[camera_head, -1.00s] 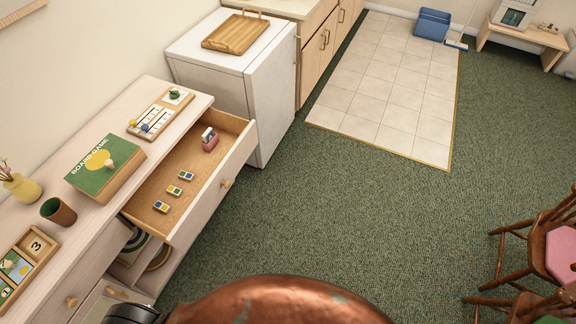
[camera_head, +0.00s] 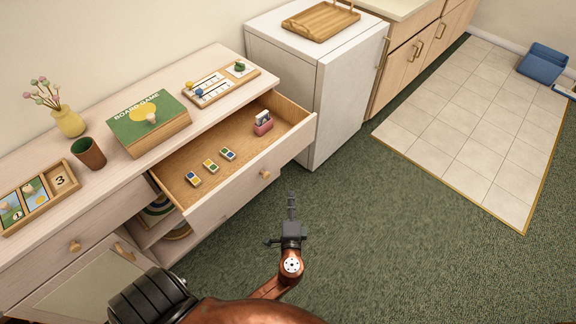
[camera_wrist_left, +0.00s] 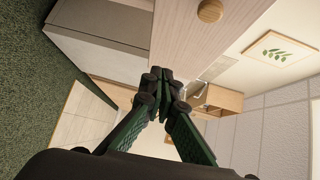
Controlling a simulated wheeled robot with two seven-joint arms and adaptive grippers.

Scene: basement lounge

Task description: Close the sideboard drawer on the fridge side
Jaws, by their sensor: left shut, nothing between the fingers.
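The sideboard drawer on the fridge side (camera_head: 286,168) is pulled out. Its front carries a round wooden knob (camera_head: 265,174), which also shows in the left wrist view (camera_wrist_left: 210,11). Inside lie several small coloured tiles (camera_head: 211,166) and a pink holder with cards (camera_head: 263,123). My left gripper (camera_head: 291,200) is in front of the drawer, just below and right of the knob in the head view. It is shut and empty, and in the wrist view its fingertips (camera_wrist_left: 163,78) meet, apart from the knob. My right gripper is not in view.
The sideboard top (camera_head: 120,168) bears a board game box (camera_head: 150,124), a cup (camera_head: 88,153), a vase (camera_head: 68,122) and trays. The white fridge (camera_head: 340,95) stands close beside the drawer's far end. Green carpet (camera_head: 400,230) is clear to the right.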

